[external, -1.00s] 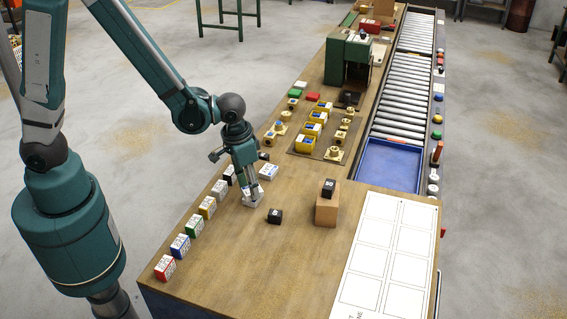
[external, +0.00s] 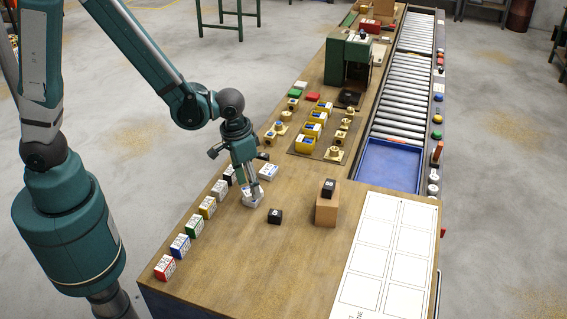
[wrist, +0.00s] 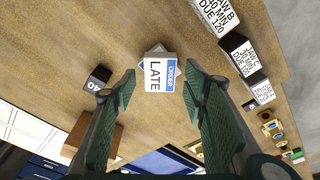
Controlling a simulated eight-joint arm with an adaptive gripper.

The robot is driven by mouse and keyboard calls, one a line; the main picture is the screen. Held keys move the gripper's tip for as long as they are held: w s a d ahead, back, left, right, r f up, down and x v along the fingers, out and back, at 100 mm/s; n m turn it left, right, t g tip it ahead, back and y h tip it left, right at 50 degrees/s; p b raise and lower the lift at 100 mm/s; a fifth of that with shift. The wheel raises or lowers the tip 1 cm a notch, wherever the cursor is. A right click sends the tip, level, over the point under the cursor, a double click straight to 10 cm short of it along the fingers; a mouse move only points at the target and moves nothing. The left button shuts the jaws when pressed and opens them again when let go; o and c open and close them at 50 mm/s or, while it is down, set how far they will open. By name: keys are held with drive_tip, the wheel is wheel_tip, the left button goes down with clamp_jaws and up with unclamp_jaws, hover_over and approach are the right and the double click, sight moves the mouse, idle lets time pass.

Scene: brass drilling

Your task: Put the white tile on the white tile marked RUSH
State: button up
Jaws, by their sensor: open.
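A white tile (wrist: 160,75) with a blue band and the word LATE lies between my open fingers in the wrist view. A greyish edge shows under its far side, so it seems to rest on another piece; no RUSH mark is readable. In the external view this white piece (external: 252,201) is on the table just under my gripper (external: 250,190). In the wrist view my gripper (wrist: 158,92) is open, with its fingers apart on both sides of the tile. A second white tile (external: 268,172) lies farther back; its print is too small to read.
A black block (external: 274,216) and a cardboard box (external: 326,211) with a black block on top stand to the right. A row of coloured blocks, including a red one (external: 165,268), lines the left edge.

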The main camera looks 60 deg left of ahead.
sight(245, 190)
wheel_tip(245, 190, up, 11)
drive_tip(key=s, duration=0.1)
drive_tip(key=shift+s+f+p, duration=0.2)
drive_tip(key=shift+s+p, duration=0.15)
drive_tip(key=shift+p, duration=0.05)
idle(0.3)
idle(0.7)
drive_tip(key=s+a+r+t, duration=0.5)
drive_tip(key=s+a+r, duration=0.9)
drive_tip(key=a+r, duration=0.2)
drive_tip(key=shift+a+r, duration=0.15)
idle(0.6)
drive_tip(key=shift+s, duration=0.1)
wheel_tip(245, 190, down, 7)
drive_tip(key=b, duration=0.6)
drive_tip(key=shift+b, duration=0.4)
